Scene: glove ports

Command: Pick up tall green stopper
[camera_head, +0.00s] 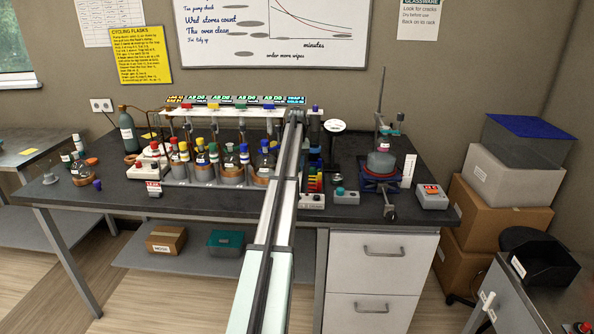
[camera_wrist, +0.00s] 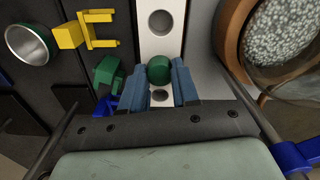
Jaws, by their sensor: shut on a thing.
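The green stopper (camera_wrist: 159,69) shows in the wrist view as a rounded dark green top between my fingers. My gripper (camera_wrist: 159,84) is shut on it, with one blue finger on each side. A pale strip with round holes (camera_wrist: 160,48) lies behind the stopper. I cannot tell whether the stopper still touches the strip. In the head view my arm reaches over the bench to the right end of the glassware row, and I cannot make out the held stopper there.
In the wrist view a round vessel with grey speckled contents (camera_wrist: 278,45) is close on the right. A yellow clamp (camera_wrist: 85,30), a green part (camera_wrist: 108,71) and a metal cup (camera_wrist: 28,46) are on the left.

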